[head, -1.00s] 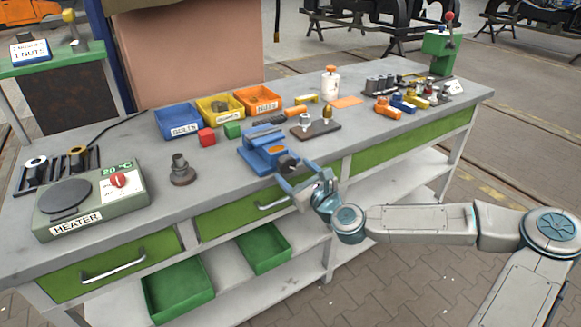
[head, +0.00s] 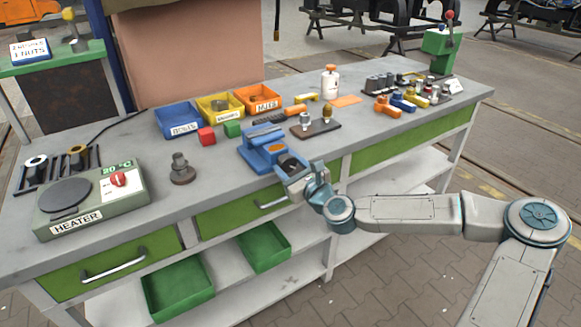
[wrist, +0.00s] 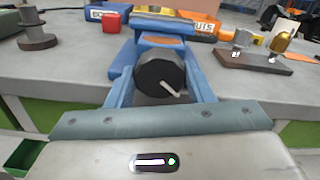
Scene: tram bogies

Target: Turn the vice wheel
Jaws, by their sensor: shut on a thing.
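The blue vice (head: 264,145) sits at the front edge of the workbench, left of the bench's middle. Its dark round wheel (head: 291,164) faces the front and shows large in the wrist view (wrist: 160,78), with a pale line on its face pointing to the lower right. My gripper (head: 287,170) is at the wheel. In the wrist view its two blue fingers (wrist: 162,90) reach along the left and right sides of the wheel and are shut on it. The finger ends are partly hidden by the wheel and vice.
The heater (head: 90,200) and a dark stepped part (head: 181,170) stand left of the vice. Drawer handles stick out below.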

